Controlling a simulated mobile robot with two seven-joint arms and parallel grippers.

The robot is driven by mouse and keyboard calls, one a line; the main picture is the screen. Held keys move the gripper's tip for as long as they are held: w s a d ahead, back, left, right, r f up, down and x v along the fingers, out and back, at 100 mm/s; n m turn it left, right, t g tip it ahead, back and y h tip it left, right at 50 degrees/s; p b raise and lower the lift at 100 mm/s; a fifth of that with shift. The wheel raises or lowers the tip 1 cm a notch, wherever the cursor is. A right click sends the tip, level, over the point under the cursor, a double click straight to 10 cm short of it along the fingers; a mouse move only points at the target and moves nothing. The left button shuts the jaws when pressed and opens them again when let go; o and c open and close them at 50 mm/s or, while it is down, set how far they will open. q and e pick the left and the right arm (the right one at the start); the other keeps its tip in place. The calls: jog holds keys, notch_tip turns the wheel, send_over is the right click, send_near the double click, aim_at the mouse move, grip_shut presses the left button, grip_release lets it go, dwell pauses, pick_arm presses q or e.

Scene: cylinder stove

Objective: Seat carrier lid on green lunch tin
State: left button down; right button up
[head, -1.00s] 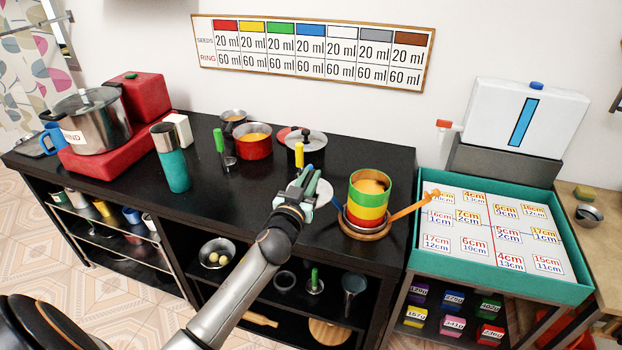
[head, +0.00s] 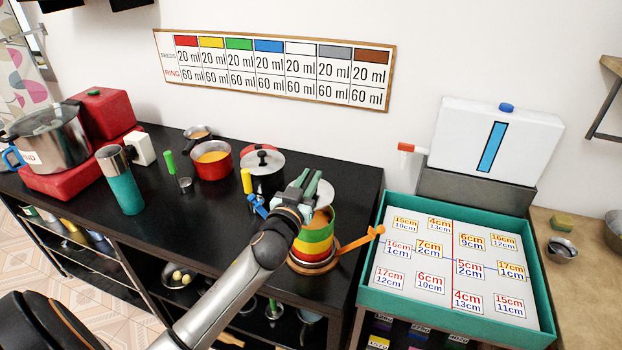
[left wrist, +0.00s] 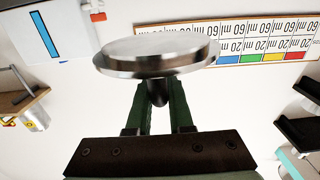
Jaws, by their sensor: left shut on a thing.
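My left gripper (head: 306,182) is shut on the knob of a round metal lid (head: 322,194). The lid's disc (left wrist: 155,52) fills the upper middle of the left wrist view, beyond the green fingers. In the head view the gripper and lid are over the stacked tins, and the lid looks apart from them. The green lunch tin (head: 322,218) is the top tier, above a yellow tier (head: 316,234) and a red tier (head: 312,254). Orange contents show in its partly hidden opening. An orange latch arm (head: 360,241) sticks out right; a blue one (head: 257,206) sticks out left.
The stack stands on a round wooden board (head: 332,262) near the black counter's right end. A lidded pot (head: 263,165), a yellow-handled tool (head: 247,181) and a red pot (head: 211,160) stand behind left. A teal-edged tray table (head: 373,295) is to the right.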

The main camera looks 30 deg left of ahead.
pick_arm(q)
jog(key=shift+w+d+r, duration=0.1)
jog(key=shift+w+d, duration=0.15)
jog(key=shift+w, duration=0.05)
jog(key=shift+f+b, duration=0.55)
jog(key=shift+f, duration=0.1)
jog(key=shift+f+b, duration=1.85)
jog(key=shift+f, duration=0.35)
pick_arm(e)
jog(key=shift+w+d+f, duration=0.1)
jog(key=shift+w+f, duration=0.05)
jog(key=shift+f, duration=1.05)
jog(key=shift+w+d+f, duration=0.1)
jog(key=shift+f, duration=1.1)
pick_arm(q)
jog(key=shift+f+b, duration=0.55)
jog(key=shift+f, duration=0.1)
pick_arm(e)
jog(key=shift+f, duration=0.45)
pick_arm(q)
jog(key=c, duration=1.1)
grip_release()
jog(key=shift+s, duration=0.1)
pick_arm(e)
jog(key=shift+r, duration=0.1)
pick_arm(q)
jog(key=shift+p+v, duration=0.4)
jog(key=shift+v, duration=5.05)
pick_arm(e)
jog(key=shift+r, duration=0.3)
